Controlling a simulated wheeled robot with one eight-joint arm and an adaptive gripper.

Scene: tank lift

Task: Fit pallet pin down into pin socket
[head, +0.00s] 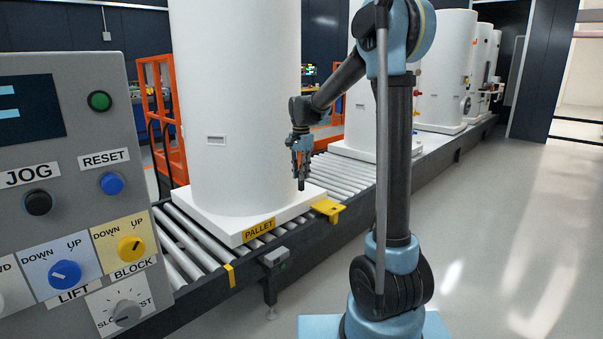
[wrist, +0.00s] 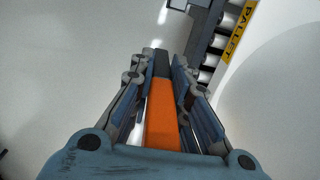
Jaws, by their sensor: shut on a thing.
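My gripper (head: 301,164) points down over the near right corner of the white pallet. It is shut on the pallet pin (wrist: 161,115), which has an orange body and a dark end in the wrist view. In the head view the pin's dark lower end (head: 301,184) hangs about upright below the fingers. A yellow bracket (head: 328,208) on the conveyor's near side, at the pallet's corner, looks like the pin socket. It has a small dark spot on top. The pin's end appears above and left of it, apart from it. The socket cannot be made out in the wrist view.
A large white tank (head: 235,90) stands on the pallet (head: 212,226), close left of my gripper. The roller conveyor (head: 182,246) runs back to more tanks. A control panel (head: 70,180) fills the left foreground. Orange railing (head: 165,110) stands behind. The floor at right is clear.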

